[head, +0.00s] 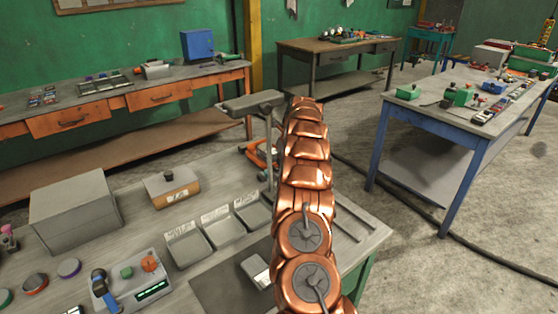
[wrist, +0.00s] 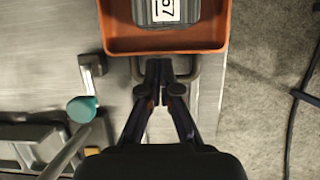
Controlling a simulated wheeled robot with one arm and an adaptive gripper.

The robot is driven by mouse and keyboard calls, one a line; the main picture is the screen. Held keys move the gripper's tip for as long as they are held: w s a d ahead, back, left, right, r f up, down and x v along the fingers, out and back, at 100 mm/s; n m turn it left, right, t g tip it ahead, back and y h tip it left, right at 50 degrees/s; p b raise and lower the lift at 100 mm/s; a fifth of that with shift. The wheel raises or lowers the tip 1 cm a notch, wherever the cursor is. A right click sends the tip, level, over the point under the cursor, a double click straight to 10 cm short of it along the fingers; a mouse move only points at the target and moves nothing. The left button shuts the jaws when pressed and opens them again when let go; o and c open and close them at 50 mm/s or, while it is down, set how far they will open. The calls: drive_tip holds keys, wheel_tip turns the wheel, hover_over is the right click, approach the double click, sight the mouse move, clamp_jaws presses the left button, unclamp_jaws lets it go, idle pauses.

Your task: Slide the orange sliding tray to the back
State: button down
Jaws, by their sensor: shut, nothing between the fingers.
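The orange tray (wrist: 118,46) is at the top of the wrist view, its far part cut off by the frame. A dark grey block (wrist: 165,8) with a white number label lies in it. A grey bar handle (wrist: 188,74) sits at the tray's near edge. My gripper (wrist: 159,66) is shut and empty, with its fingertips at the handle; I cannot tell whether they touch it. In the head view my copper arm hides the gripper, and I cannot make out the tray clearly.
A teal knob (wrist: 82,108) on a grey lever stands left of the gripper. Bare floor (wrist: 262,110) with a dark cable lies to the right. On the bench are a grey box (head: 75,210), open bins (head: 188,247) and a post with a flat head (head: 252,102).

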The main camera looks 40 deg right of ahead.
drive_tip(key=shift+s, duration=0.35)
drive_tip(key=b+v, duration=0.3)
drive_tip(key=v, duration=0.7)
drive_tip(key=s+d+f+t+b, duration=0.1)
drive_tip(key=s+f+t+b, duration=0.1)
drive_tip(key=s+b, duration=0.2)
drive_tip(key=s+d+f+t+b, duration=0.1)
drive_tip(key=s+t+b, duration=0.1)
drive_tip(key=b, duration=0.4)
drive_tip(key=s+d+f+t+b, duration=0.2)
drive_tip(key=s+b, duration=0.3)
drive_tip(key=shift+s+f+m+h+b, duration=0.3)
drive_tip(key=shift+b, duration=0.05)
drive_tip(key=shift+s+a+f+t+b, duration=0.1)
drive_tip(key=shift+s+a+t+b, duration=0.2)
drive_tip(key=shift+b, duration=0.25)
drive_tip(key=shift+s+a+f+t+b, duration=0.1)
drive_tip(key=shift+a+t+b, duration=0.1)
drive_tip(key=shift+a+b, duration=0.3)
drive_tip(key=shift+s+a+r+t+b, duration=0.2)
drive_tip(key=shift+a+t+b, duration=0.2)
drive_tip(key=shift+a+b, duration=0.2)
drive_tip(key=x, duration=0.8)
drive_tip(key=b+x, duration=0.1)
drive_tip(key=x, duration=0.3)
drive_tip(key=shift+w+r, duration=0.15)
drive_tip(key=shift+r, duration=0.15)
drive_tip(key=shift+w+f, duration=0.2)
drive_tip(key=shift+w, duration=0.75)
